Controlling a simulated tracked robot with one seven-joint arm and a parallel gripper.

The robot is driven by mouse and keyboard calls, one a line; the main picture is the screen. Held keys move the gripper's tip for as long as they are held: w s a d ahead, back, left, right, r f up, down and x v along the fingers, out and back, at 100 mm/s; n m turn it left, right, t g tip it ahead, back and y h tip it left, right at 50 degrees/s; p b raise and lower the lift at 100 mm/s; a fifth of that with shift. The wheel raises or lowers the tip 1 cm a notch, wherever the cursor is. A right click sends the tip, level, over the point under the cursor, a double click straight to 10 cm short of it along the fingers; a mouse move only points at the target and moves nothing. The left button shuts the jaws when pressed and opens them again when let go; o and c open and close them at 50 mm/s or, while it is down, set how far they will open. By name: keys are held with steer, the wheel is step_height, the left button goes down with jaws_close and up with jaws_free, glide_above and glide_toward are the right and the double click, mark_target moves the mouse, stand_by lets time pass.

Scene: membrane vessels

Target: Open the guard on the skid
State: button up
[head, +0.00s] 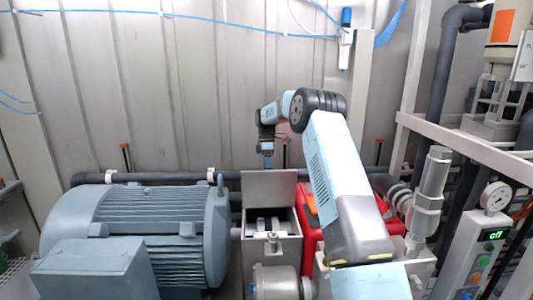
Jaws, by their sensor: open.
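The guard on the skid is a small grey box (271,250) between the motor and the pump side. Its flat lid (270,185) stands raised and upright at the back edge, so the box's top is open. Light metal parts (265,224) show inside. My gripper (267,163) hangs pointing down, just above or behind the upper edge of the lid. It is small in the picture and looks empty. I cannot tell whether it touches the lid.
A large grey-blue motor (150,225) fills the left. A red body (308,225) stands right of the guard, partly behind my arm. A dark pipe (170,178) runs along the back wall. A control box (480,250) reading "off" and a frame (465,147) stand on the right.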

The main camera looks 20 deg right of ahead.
steer(key=v, duration=1.2)
steer(key=shift+r, duration=0.1)
